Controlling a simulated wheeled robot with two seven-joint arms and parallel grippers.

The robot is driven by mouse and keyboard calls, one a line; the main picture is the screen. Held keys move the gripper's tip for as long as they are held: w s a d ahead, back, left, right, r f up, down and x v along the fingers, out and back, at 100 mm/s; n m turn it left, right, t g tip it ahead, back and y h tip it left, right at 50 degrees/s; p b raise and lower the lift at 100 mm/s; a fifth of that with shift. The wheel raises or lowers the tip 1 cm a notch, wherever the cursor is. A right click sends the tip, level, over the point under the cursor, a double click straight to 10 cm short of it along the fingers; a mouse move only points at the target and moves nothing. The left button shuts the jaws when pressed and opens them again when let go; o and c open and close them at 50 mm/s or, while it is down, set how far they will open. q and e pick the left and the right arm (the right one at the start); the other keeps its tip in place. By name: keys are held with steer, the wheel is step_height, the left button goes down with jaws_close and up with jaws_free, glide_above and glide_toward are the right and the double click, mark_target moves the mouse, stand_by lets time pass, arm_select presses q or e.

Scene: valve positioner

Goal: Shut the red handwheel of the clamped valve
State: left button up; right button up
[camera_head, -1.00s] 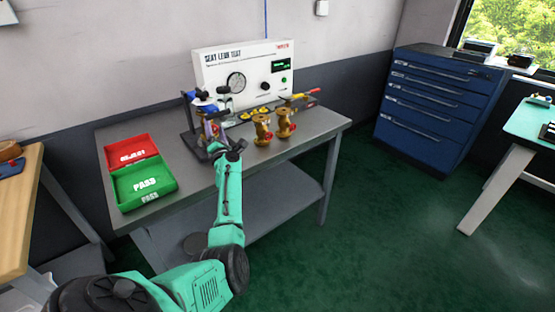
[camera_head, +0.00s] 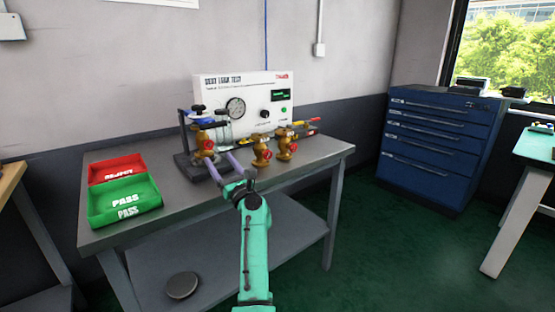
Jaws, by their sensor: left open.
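The clamped valve (camera_head: 200,150) is brass and sits in a dark clamp stand (camera_head: 184,160) at the left of the grey bench. Its red handwheel (camera_head: 208,144) faces toward me. My left gripper (camera_head: 218,156) is open, with two spread purple-grey fingers just in front of the valve, low and slightly right of the handwheel. I cannot tell whether a finger touches the valve. Nothing is between the fingers that I can make out. My right gripper is out of view.
Two more brass valves with red handwheels (camera_head: 261,152) (camera_head: 286,146) stand just right of my gripper. Behind is the white leak test box (camera_head: 250,88) with a gauge. A green PASS tray (camera_head: 125,203) and red REJECT tray (camera_head: 112,167) lie at the left. The bench's right front is clear.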

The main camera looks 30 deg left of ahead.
arm_select(q)
steer(key=v, duration=0.4)
steer(key=shift+s+d+f, duration=0.1)
steer(key=shift+d+f, duration=0.1)
steer(key=shift+f, duration=0.2)
steer(key=w+d+r+m+t+h, duration=0.35)
steer(key=m+t, duration=0.35)
steer(key=m, duration=0.3)
steer(key=w+d+r+m+t+h, duration=0.35)
steer(key=m+t, duration=0.25)
steer(key=m, duration=0.4)
steer(key=shift+w+d+f+m+h, duration=0.6)
steer(key=shift+m+h, duration=0.6)
steer(key=shift+m, duration=1.45)
steer(key=shift+w+d+f+m+h, duration=0.3)
steer(key=shift+w+m+h, duration=0.7)
steer(key=shift+m, duration=1.6)
steer(key=shift+w+d+f+m+h, duration=0.45)
steer(key=shift+m+h, duration=0.95)
steer(key=shift+m, duration=1.25)
